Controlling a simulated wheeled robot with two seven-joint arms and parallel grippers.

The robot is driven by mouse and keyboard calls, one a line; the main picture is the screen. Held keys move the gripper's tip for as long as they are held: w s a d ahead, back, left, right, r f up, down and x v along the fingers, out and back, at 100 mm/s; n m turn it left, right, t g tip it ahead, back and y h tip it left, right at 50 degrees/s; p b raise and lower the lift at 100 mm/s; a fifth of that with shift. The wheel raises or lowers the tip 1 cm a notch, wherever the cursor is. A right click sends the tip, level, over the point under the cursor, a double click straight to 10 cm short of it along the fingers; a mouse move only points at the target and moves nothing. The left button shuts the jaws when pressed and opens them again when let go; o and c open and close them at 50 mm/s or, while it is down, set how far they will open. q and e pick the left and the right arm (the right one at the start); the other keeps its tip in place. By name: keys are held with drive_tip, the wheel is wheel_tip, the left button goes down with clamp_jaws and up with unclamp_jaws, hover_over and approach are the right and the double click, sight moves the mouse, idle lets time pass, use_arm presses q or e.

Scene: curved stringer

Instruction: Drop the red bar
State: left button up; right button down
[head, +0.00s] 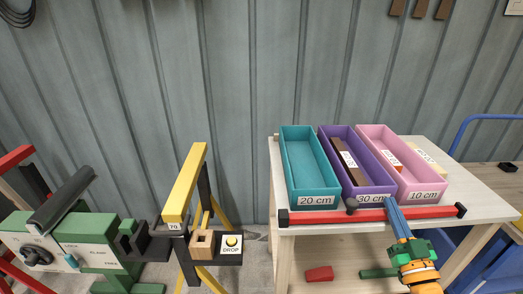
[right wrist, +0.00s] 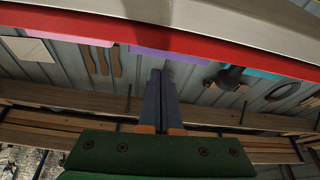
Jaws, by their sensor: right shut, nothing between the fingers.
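A red bar (head: 330,215) with black end blocks lies along the front of the pale table, before the bins. In the right wrist view the red bar (right wrist: 240,58) crosses the top of the picture. My right gripper (head: 390,201) reaches up from the lower right; its fingers are shut and empty, and overlap the bar in the head view. I cannot tell whether they touch it. In the right wrist view the gripper (right wrist: 161,75) has its fingertips together just below the bar. A yellow button marked DROP (head: 232,241) sits on a black plate by the stand. My left gripper is not in view.
Teal (head: 310,167), purple (head: 368,183) and pink (head: 408,172) bins stand on the table (head: 480,187), labelled 20, 30 and 10 cm. A yellow beam (head: 186,186) tops a stand at centre left. A green machine (head: 25,228) is further left.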

use_arm(q)
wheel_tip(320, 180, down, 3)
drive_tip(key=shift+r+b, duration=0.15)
drive_tip(key=shift+b, duration=0.85)
use_arm(e)
drive_tip(key=f+m, duration=0.1)
drive_tip(key=f, duration=0.1)
drive_tip(key=f+m+h, duration=0.1)
drive_tip(key=shift+s+f, duration=0.2)
drive_tip(key=shift+f, duration=0.15)
